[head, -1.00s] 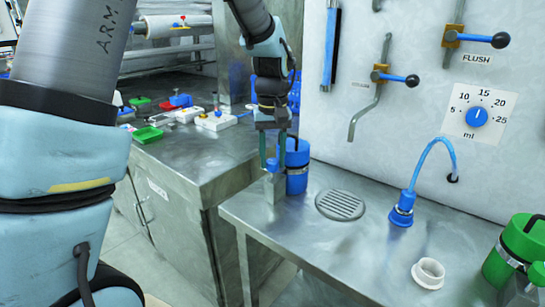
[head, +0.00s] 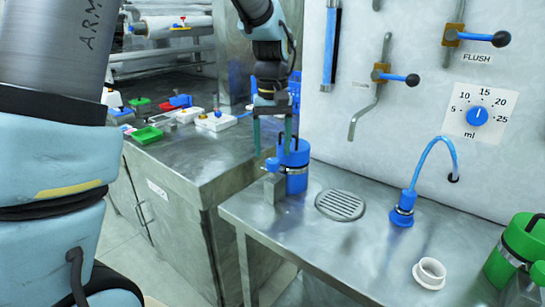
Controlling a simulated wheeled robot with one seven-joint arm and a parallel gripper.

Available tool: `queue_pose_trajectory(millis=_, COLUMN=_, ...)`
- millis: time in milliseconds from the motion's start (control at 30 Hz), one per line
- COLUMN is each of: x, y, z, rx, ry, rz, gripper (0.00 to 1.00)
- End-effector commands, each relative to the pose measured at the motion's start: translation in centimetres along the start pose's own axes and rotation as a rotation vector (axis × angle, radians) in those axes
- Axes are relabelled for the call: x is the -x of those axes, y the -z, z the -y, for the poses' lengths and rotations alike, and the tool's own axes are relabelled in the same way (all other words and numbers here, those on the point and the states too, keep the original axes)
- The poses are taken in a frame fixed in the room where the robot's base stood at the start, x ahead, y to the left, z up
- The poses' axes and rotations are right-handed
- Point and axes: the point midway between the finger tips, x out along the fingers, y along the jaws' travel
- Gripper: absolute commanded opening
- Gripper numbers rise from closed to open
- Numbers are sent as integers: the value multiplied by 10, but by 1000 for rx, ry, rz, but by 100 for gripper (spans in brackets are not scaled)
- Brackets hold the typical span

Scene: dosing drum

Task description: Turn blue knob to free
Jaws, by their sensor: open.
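A small blue knob (head: 272,165) sits on top of a grey metal block (head: 275,189) near the left end of the steel bench. The block stands right beside a blue container (head: 297,183) with a metal band. My gripper (head: 272,148) points down with its fingers apart, just above the knob, and holds nothing. Any mark showing the knob's setting is too small to read. A blue dial (head: 477,116) with ml numbers is on the white wall panel, its pointer near 15.
A round drain grate (head: 340,205), a blue hose nozzle (head: 401,217), a white ring (head: 429,272) and a green container (head: 517,250) are on the bench (head: 370,255). A side counter (head: 190,160) with small coloured items is at left. Wall levers (head: 398,78) are above.

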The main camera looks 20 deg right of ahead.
Motion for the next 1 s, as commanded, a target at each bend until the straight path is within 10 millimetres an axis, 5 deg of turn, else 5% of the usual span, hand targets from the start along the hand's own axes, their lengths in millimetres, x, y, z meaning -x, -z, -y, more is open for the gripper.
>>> queue_pose_trajectory(millis=400, x=70, y=0, z=0, rx=0, ry=-1, rz=-2, gripper=72)
queue_pose_trajectory(millis=1000, x=76, y=0, z=1, rx=1, ry=0, rz=-1, gripper=72)
